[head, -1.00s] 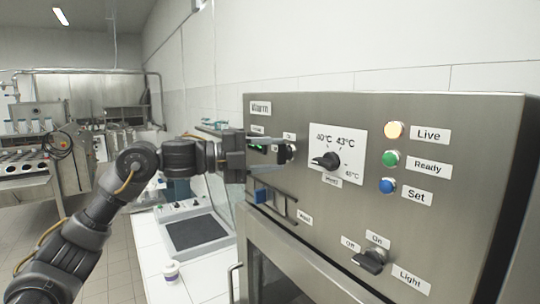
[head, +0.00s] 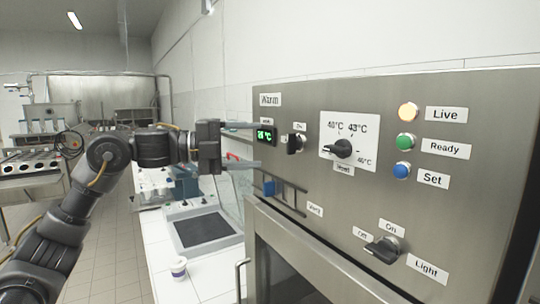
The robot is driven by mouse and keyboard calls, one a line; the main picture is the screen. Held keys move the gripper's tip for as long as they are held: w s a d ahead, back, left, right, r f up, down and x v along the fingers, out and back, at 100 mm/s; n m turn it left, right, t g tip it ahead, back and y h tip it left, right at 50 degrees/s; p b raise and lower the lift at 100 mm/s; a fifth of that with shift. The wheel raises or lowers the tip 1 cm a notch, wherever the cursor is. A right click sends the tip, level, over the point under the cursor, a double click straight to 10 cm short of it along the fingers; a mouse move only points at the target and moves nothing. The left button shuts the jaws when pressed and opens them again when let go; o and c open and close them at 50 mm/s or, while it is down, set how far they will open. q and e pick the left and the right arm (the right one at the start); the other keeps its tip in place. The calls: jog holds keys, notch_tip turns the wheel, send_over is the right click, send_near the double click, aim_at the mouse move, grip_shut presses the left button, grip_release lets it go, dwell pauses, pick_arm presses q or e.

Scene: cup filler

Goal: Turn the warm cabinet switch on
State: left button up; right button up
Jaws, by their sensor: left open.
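The steel warm cabinet (head: 450,130) fills the right side, with a "Warm" label at its top left. Its small black switch knob (head: 295,143) is on the front panel below an "On" label (head: 299,126); its handle looks roughly upright. My right gripper is out of view.
A temperature dial (head: 341,148) is right of the switch. A light switch (head: 382,250) and a rail (head: 287,196) lie below. A scale (head: 202,230) and small cup (head: 179,268) stand on the counter.

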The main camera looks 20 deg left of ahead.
pick_arm(q)
jog(key=shift+b+v, duration=0.45)
jog(key=shift+v, duration=1.45)
